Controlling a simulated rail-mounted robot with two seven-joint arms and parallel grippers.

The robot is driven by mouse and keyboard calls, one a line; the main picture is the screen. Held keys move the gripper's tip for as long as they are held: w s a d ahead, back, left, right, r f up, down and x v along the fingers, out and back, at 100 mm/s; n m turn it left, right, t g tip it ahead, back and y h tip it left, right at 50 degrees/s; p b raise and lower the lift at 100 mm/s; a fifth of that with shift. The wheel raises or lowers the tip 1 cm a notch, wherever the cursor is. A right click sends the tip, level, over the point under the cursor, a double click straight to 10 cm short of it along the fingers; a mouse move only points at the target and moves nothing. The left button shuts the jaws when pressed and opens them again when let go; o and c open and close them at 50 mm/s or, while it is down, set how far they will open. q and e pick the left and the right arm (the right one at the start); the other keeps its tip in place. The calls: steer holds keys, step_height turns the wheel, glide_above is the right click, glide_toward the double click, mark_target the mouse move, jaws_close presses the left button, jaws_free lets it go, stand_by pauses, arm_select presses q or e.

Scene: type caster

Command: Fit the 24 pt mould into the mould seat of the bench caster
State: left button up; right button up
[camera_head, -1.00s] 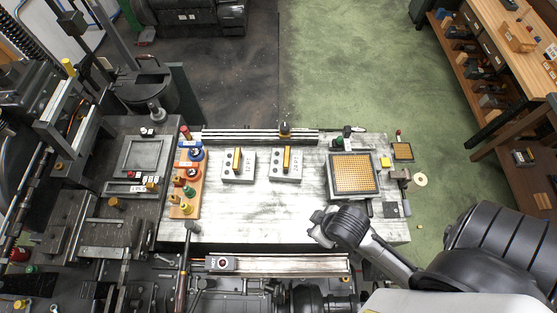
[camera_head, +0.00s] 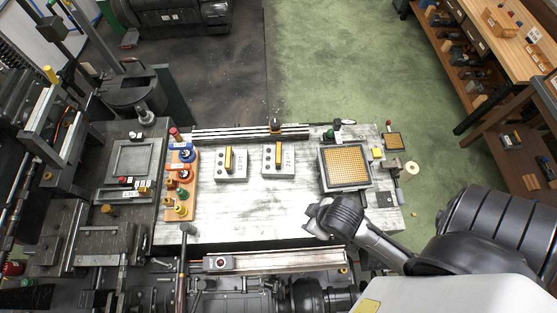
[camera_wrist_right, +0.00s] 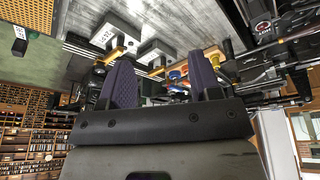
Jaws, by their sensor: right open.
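Two grey mould blocks with yellow bar handles stand on the pale bench top. The right block (camera_head: 273,168) has a label that seems to read 24; it also shows at the upper left in the right wrist view (camera_wrist_right: 112,42). The left block (camera_head: 223,172) has a label I cannot read clearly. My right gripper (camera_head: 310,220) is over the bench's front right part, in front of the blocks and apart from them. Its two purple-padded fingers are apart with nothing between them in the right wrist view (camera_wrist_right: 163,82). I cannot tell for sure which part is the mould seat. My left gripper is out of view.
A wooden rack (camera_head: 174,205) with coloured knobs stands left of the blocks. A framed gold grid (camera_head: 322,180) stands on the right. Dark machinery with a square plate (camera_head: 132,158) fills the left side. A metal rail (camera_head: 285,258) runs along the front. The bench's middle front is clear.

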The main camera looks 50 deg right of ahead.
steer(key=w+d+r+n+t+h+b, duration=0.1)
steer(key=w+r+n+t+b, duration=0.15)
steer(key=w+b, duration=0.55)
steer(key=w+d+r+n+t+b, duration=0.2)
steer(key=w+r+t+b, duration=0.15)
steer(key=w, duration=0.85)
steer(key=w+d+r+n+t+h+b, duration=0.1)
steer(key=w+r+n+t+b, duration=0.15)
steer(key=w+b, duration=0.55)
steer(key=m+g+b, duration=0.1)
steer(key=m+g, duration=0.9)
glide_above(279, 152)
steer(key=s+a+x, duration=0.1)
steer(key=s+x, duration=0.1)
steer(key=x, duration=0.6)
steer(key=s+a+f+x, duration=0.1)
steer(key=a+x, duration=0.1)
steer(key=x, duration=0.7)
step_height(279, 152, down, 9)
steer(key=m+g+b, duration=0.1)
steer(key=m, duration=0.7)
steer(key=shift+s+d+m, duration=0.1)
steer(key=shift+d+m, duration=0.05)
steer(key=shift+m, duration=0.25)
steer(key=shift+f, duration=1.95)
steer(key=shift+d+f, duration=0.1)
steer(key=shift+f, duration=0.7)
